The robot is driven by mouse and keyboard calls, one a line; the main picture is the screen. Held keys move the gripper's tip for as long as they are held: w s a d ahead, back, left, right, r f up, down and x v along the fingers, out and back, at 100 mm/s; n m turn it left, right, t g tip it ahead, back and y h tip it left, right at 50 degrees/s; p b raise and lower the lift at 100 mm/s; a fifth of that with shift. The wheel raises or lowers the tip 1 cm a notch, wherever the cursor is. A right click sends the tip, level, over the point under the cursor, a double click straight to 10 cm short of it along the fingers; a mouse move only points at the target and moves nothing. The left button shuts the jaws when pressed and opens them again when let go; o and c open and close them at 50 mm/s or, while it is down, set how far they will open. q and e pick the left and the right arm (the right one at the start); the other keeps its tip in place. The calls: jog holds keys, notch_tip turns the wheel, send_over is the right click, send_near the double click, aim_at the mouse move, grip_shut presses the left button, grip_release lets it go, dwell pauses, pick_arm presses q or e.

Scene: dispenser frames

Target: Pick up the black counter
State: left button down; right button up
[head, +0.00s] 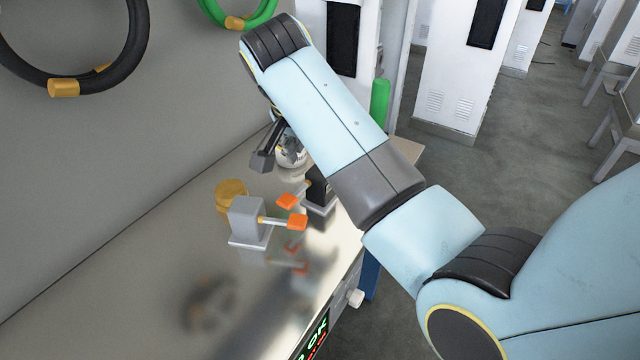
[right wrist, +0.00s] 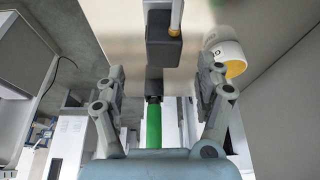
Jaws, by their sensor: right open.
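The black counter (head: 318,192) stands on the shiny metal bench, partly hidden behind my right arm. An orange paddle (head: 288,201) shows at its left side. In the right wrist view a dark block (right wrist: 163,48) with a pale rod, which looks like this counter, lies ahead between the fingers, apart from them. My right gripper (right wrist: 161,68) is open and empty. In the head view one dark finger (head: 262,159) shows above and left of the counter; the rest is hidden by the arm. My left gripper is not in view.
A grey counter (head: 247,218) with an orange paddle stands nearer, beside a yellow round piece (head: 231,190). A white round object (head: 290,152) sits close to the right gripper. A green cylinder (head: 380,102) stands beyond the arm. The wall is at the left; the near bench is bare.

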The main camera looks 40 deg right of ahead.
jog(key=shift+w, duration=0.45)
jog(key=shift+m, duration=0.3)
jog(key=x, duration=1)
jog(key=shift+s+d+f+b, duration=0.1)
jog(key=shift+d+f+b, duration=0.05)
jog(key=shift+b, duration=0.2)
grip_shut()
